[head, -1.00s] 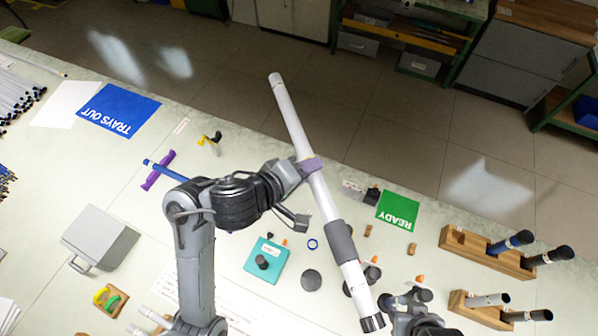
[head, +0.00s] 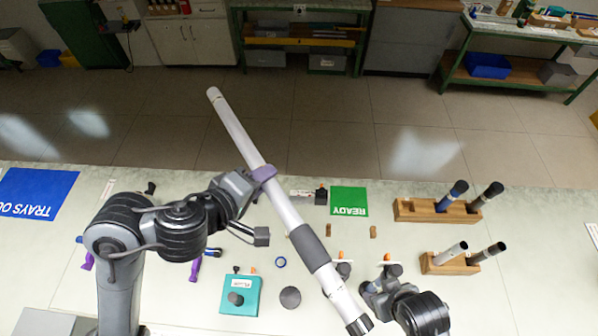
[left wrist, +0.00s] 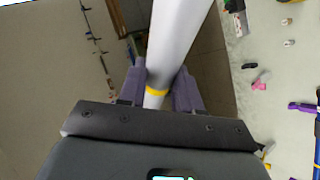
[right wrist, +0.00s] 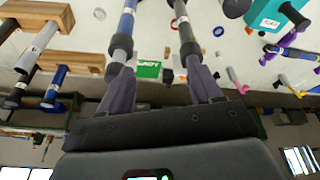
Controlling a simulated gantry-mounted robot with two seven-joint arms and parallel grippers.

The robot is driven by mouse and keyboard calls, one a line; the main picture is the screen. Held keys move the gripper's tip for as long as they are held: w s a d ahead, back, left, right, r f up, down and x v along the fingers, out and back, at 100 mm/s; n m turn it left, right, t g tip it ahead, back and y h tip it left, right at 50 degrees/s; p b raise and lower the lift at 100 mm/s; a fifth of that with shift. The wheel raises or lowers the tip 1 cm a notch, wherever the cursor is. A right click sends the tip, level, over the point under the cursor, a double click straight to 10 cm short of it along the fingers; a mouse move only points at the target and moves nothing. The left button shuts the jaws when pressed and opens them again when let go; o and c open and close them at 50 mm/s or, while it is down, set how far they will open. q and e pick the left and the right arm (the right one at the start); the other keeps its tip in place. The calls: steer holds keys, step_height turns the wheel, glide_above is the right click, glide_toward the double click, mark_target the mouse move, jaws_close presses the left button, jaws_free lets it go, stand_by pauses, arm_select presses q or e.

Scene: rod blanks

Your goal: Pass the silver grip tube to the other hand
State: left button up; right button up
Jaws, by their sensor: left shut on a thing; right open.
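The silver grip tube (head: 238,133) is long and pale, with a dark grey sleeve (head: 309,246) and a black lower end cap (head: 358,325). It slants in the air, upper end to the left, in the head view. My left gripper (head: 263,174) is shut on its upper part, above the sleeve. In the left wrist view the tube (left wrist: 180,35), with a yellow band, runs between the purple fingers. My right gripper (head: 374,283) is open, right of the tube's lower part and apart from the sleeve. Its spread fingers show in the right wrist view (right wrist: 160,85).
Two wooden racks (head: 407,211) (head: 428,262) hold rods at the right. A green READY card (head: 348,200), teal box (head: 250,283), dark disc (head: 290,297) and blue ring (head: 281,262) lie on the table. Blue and grey rods (right wrist: 127,22) (right wrist: 181,18) show beyond my right fingers.

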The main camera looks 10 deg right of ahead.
steer(key=w+a+r+n+t+y, duration=0.1)
steer(key=w+a+r+t+y, duration=0.25)
steer(key=w+a+r, duration=0.55)
steer(key=w+a+r+n+t+y, duration=0.2)
steer(key=w+r+t, duration=0.25)
steer(key=w, duration=0.95)
steer(key=w+a+r+n+g+y, duration=0.25)
steer(key=a+r+y, duration=0.2)
steer(key=r, duration=0.45)
steer(key=w+a+r+n+g+y, duration=0.25)
steer(key=r+n+g+y, duration=0.2)
steer(key=r, duration=0.45)
steer(key=m+g+h, duration=0.4)
steer(key=m+h, duration=0.2)
steer(key=m, duration=0.3)
glide_toward(286, 198)
steer(key=shift+y, duration=0.25)
steer(key=x, duration=1)
steer(key=shift+f, duration=0.35)
